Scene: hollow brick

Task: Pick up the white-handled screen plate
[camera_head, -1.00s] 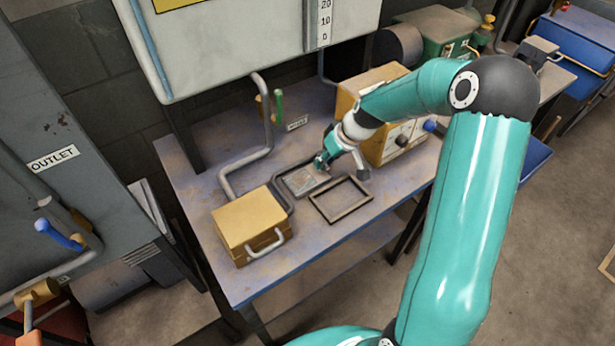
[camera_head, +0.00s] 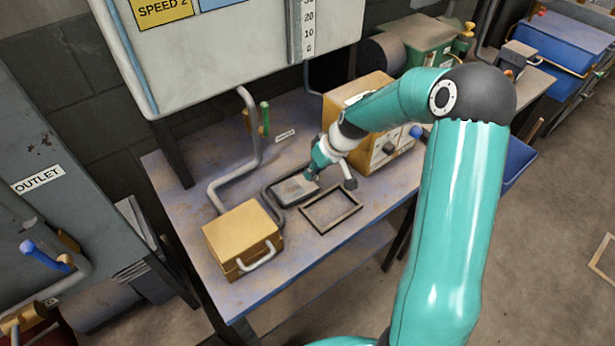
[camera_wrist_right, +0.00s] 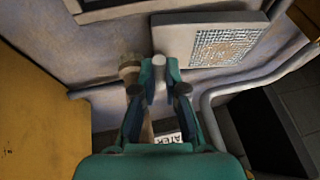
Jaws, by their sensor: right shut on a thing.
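The screen plate is a pale flat plate with a square mesh patch. It shows in the head view (camera_head: 294,190) near the middle of the bench and in the wrist view (camera_wrist_right: 224,46) just beyond my fingertips. My right gripper (camera_head: 314,172) is at the plate's far right edge. My left gripper is not in view.
An empty dark frame (camera_head: 331,208) lies right of the plate. A yellow box with a grey handle (camera_head: 242,236) stands to the left, a tan control box (camera_head: 372,145) to the right. A grey pipe (camera_head: 247,135) bends along the bench behind. The bench's front edge is clear.

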